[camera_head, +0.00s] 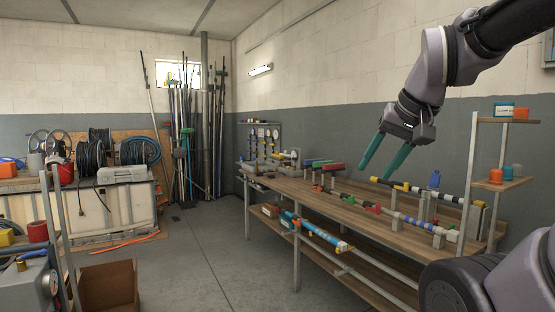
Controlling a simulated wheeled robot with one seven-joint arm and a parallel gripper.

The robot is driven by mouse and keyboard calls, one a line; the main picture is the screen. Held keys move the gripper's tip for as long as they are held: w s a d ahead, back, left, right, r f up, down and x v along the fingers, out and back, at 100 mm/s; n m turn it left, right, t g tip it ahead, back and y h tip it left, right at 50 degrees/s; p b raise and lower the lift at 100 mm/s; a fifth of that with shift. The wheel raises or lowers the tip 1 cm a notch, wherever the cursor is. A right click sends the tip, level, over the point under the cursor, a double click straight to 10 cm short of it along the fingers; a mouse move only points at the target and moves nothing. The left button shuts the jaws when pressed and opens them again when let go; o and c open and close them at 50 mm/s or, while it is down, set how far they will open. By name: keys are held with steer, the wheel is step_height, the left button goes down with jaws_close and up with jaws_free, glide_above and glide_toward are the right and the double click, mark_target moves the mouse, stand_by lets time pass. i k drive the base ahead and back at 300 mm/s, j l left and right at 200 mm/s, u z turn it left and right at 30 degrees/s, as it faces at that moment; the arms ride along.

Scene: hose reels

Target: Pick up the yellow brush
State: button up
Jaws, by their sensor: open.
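I cannot clearly make out a yellow brush. Several brush-like blocks with green, blue and red tops (333,166) lie on the long wooden workbench (285,187) at its middle. A black pole with yellow parts (402,187) lies farther right on the bench, below and just right of my gripper. My gripper (376,175) hangs from the upper right with its two teal fingers apart and pointing down. It is open and nothing shows between the fingers. The fingertips appear above the bench; their exact height is unclear.
A second pole (400,215) rests on supports along the bench front. A small shelf stand (500,185) rises at the bench's right end. Grey floor (205,240) is clear left of the bench. A cardboard box (108,288) stands at lower left.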

mark_target(275, 156)
steer(key=i+l+u, duration=0.1)
steer(key=i+u, duration=0.35)
steer(key=i, duration=1.25)
steer(key=i+u, duration=0.15)
steer(key=i, duration=0.9)
steer(key=i+u, duration=0.2)
steer(key=i, duration=0.85)
steer(key=i+z, duration=0.2)
steer(key=i, duration=0.8)
steer(key=i+j+z, duration=0.15)
steer(key=i, duration=0.9)
steer(key=i+z, duration=0.45)
steer(key=i+j+z, duration=0.3)
steer(key=i+z, duration=0.15)
steer(key=i+j+z, duration=1.2)
steer(key=j+z, duration=0.15)
steer(key=j, duration=0.15)
